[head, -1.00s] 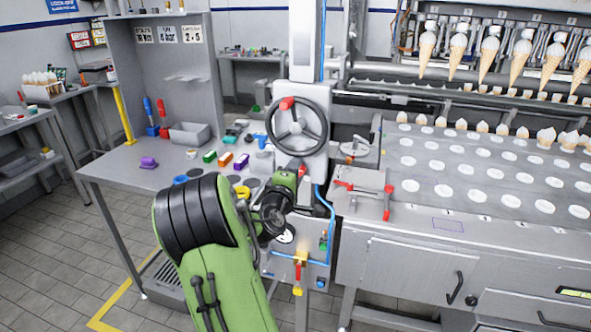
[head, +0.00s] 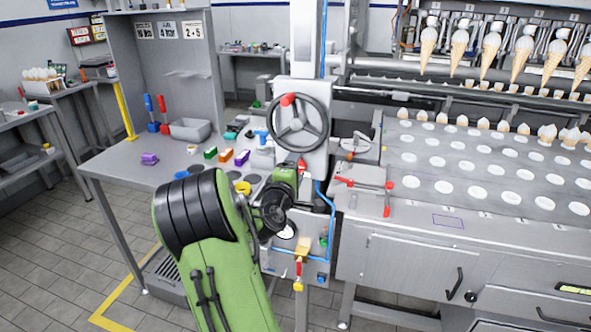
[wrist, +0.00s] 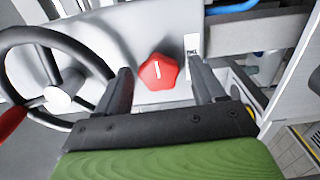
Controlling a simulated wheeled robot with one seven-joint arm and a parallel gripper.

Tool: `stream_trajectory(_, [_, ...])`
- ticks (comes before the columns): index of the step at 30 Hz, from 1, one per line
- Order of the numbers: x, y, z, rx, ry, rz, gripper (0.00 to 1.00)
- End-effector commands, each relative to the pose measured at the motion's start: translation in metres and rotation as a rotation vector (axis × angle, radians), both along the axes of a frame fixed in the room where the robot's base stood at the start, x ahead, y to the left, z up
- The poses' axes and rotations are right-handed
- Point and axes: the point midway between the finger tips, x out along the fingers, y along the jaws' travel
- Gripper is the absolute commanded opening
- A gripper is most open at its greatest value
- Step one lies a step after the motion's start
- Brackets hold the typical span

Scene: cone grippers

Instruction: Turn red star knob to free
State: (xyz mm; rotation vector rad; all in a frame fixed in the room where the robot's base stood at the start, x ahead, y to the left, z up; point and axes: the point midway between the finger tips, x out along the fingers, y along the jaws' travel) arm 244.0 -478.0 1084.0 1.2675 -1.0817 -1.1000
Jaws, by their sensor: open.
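The red star knob (wrist: 159,71) sits on a pale grey panel in the wrist view, with a short white line on its face, nearly upright in the picture. A small white label (wrist: 191,43) with dark lettering is to its upper right, too small to read surely. My gripper (wrist: 160,78) is open, one dark finger left of the knob and one right, with gaps on both sides. I cannot tell how far the fingertips are from it in depth. In the head view a small red part (head: 302,163) shows just above my wrist, probably the knob.
A black handwheel (head: 299,122) with a red handle is close above my gripper; its rim (wrist: 85,50) fills the wrist view's left. A blue hose (head: 332,215) runs at the right. The bench (head: 120,163) holds small coloured parts. The cone conveyor (head: 440,165) stands right.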

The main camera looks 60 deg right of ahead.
Motion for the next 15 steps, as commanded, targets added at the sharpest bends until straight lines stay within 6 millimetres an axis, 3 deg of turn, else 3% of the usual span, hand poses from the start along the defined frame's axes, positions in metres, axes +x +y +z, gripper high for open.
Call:
stream_trajectory(5, [-0.001,0.017,-0.001,0.001,-0.001,0.003,0.69])
stream_trajectory(15, [-0.015,0.111,-0.004,0.001,0.001,0.011,0.69])
